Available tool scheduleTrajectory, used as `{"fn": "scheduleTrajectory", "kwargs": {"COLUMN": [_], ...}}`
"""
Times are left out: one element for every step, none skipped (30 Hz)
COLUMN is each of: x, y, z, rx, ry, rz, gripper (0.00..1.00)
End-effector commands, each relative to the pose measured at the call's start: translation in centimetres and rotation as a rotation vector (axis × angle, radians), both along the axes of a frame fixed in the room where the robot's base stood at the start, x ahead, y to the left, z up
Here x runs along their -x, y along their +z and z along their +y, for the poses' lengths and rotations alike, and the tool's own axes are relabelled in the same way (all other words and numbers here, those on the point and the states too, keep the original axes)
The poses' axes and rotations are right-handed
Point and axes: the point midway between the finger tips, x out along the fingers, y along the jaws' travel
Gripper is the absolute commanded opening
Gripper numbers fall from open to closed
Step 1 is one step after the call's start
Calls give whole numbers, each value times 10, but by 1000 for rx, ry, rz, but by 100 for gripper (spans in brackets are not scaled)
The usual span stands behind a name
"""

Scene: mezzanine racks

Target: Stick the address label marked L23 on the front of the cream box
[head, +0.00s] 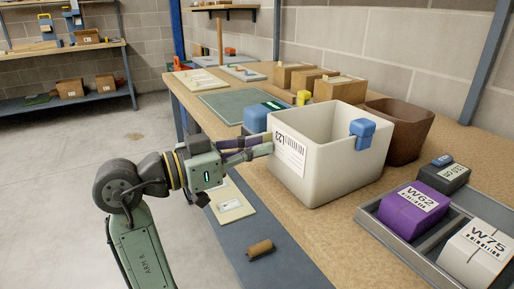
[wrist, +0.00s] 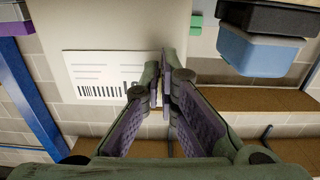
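The cream box (head: 345,170) stands upright on the bench, its pale wall filling the upper middle of the wrist view (wrist: 110,25). The white L23 label (head: 289,152), with barcode, lies against the box's left-facing side; the wrist view shows it (wrist: 100,74) looking flat, with no clear gap behind it. My gripper (head: 268,145) is at the label's edge. Its fingertips (wrist: 161,82) are together and overlap the label's right edge in the wrist view. I see nothing clearly pinched between them. Whether they touch the label is hard to tell.
A blue clip-like block (head: 362,134) sits on the box's rim. A brown bin (head: 402,130) stands behind it. A grey tray (head: 420,243) with purple and white boxes is at right. A pale sheet (head: 229,203) and brown block (head: 260,249) lie near the front edge.

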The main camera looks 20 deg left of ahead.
Motion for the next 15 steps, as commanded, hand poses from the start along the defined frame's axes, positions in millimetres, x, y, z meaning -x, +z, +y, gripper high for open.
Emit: {"fn": "scheduleTrajectory", "kwargs": {"x": [-1,-1,-1,-1,-1,-1,-1,-1,-1,-1,-1,-1,-1,-1,-1], "y": [0,0,0,0,0,0,0,0,0,0,0,0,0,0,0], "z": [-1,-1,-1,-2,-2,-2,-2,-2,-2,-2,-2,-2,-2,-2,-2], "rx": [-1,-1,-1,-1,-1,-1,-1,-1,-1,-1,-1,-1,-1,-1,-1], "ry": [-2,-2,-3,-3,-3,-3,-3,-3,-3,-3,-3,-4,-4,-4,-3], "rz": [1,1,1,1,1,1,1,2,2,2,2,2,2,2,2], "gripper": [0,0,0,0,0,0,0,0,0,0,0,3,5,7,10]}}
